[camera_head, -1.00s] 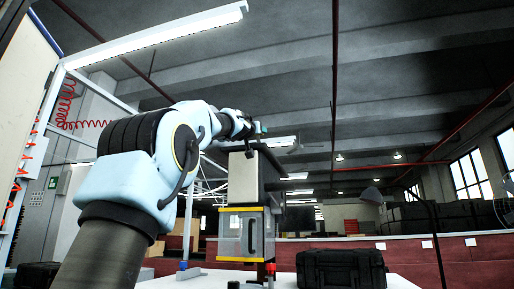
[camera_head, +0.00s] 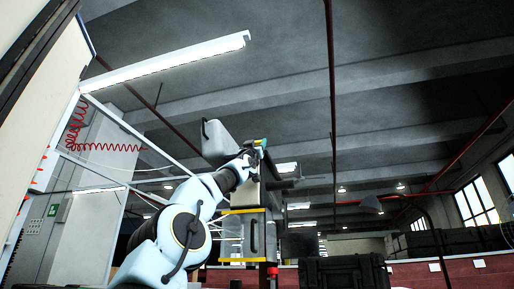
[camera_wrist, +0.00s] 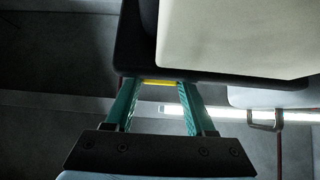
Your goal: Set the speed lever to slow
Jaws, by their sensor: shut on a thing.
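My gripper (camera_head: 262,144) is raised at the top of a grey and black machine housing (camera_head: 268,188). In the wrist view its two green fingers (camera_wrist: 157,86) stand apart, with a narrow yellow piece (camera_wrist: 156,82) between their tips; they appear shut on it. A black panel edge (camera_wrist: 185,72) and a cream block (camera_wrist: 240,35) lie just beyond the fingertips. I cannot make out a speed lever or its setting; the yellow piece may be part of it. My arm hides the housing's left side.
A grey rounded body (camera_head: 215,140) is close left of my gripper. A white frame (camera_head: 135,125) is at left.

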